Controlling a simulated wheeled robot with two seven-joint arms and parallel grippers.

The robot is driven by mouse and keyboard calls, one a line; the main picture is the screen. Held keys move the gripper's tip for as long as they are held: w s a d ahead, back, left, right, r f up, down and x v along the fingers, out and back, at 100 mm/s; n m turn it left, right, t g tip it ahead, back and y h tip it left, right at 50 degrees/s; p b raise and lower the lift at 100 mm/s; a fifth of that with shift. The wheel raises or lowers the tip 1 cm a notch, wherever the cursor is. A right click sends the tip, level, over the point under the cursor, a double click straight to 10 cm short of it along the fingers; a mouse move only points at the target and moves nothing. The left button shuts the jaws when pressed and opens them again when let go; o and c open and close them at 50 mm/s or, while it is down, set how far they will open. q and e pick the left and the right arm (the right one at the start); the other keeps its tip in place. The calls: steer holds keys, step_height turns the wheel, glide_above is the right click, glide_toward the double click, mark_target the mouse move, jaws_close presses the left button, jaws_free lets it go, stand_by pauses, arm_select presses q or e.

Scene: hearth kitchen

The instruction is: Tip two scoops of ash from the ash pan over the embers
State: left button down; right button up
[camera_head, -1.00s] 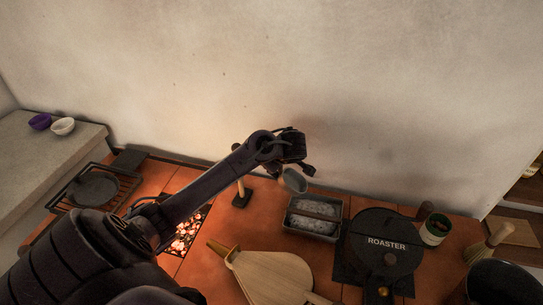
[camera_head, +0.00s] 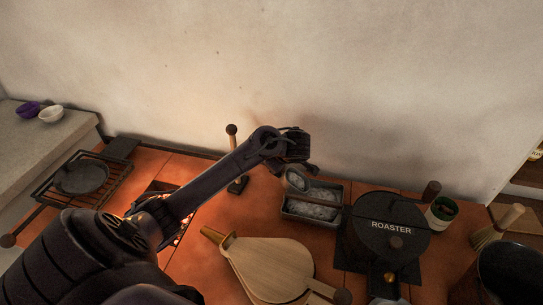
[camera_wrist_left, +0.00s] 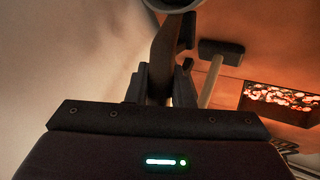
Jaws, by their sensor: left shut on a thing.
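My left gripper (camera_head: 303,158) is shut on the handle of a scoop; the dark handle (camera_wrist_left: 163,58) stands between the fingers in the wrist view. The grey scoop bowl (camera_head: 295,180) is at the back left of the ash pan (camera_head: 318,218), covering part of it. I cannot tell whether it touches the ash or holds any. The pan is a dark rectangular tray with pale grey ash (camera_head: 317,206) inside. The glowing embers (camera_wrist_left: 283,97) lie in a dark opening in the wrist view. In the head view my left arm hides most of them. My right gripper is out of view.
A black roaster (camera_head: 388,228) is right of the pan, and wooden bellows (camera_head: 270,268) lie in front. An upright wooden-handled tool (camera_head: 232,150) stands behind my arm. A grill with a round pan (camera_head: 82,178) is left.

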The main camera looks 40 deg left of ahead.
arm_select(q)
steer(key=shift+w+d, duration=0.25)
steer(key=shift+d, duration=0.2)
steer(key=shift+w+d, duration=0.2)
steer(key=shift+d, duration=0.25)
steer(key=shift+w+d+f+b, duration=0.1)
steer(key=shift+w+d+b, duration=0.2)
steer(key=shift+d, duration=0.3)
steer(key=shift+w+d+b, duration=0.25)
steer(key=shift+d+b, duration=0.1)
steer(key=shift+d, duration=0.25)
steer(key=shift+w+d+f+b, duration=0.1)
steer(key=shift+w+d+b, duration=0.2)
steer(key=shift+d, duration=0.3)
steer(key=shift+r, duration=0.15)
step_height(320, 180, up, 15)
steer(key=n+t+h+p, duration=0.2)
steer(key=h+p, duration=0.3)
steer(key=p, duration=1.8)
steer(key=shift+h+p, duration=0.35)
steer(key=shift+h, duration=0.05)
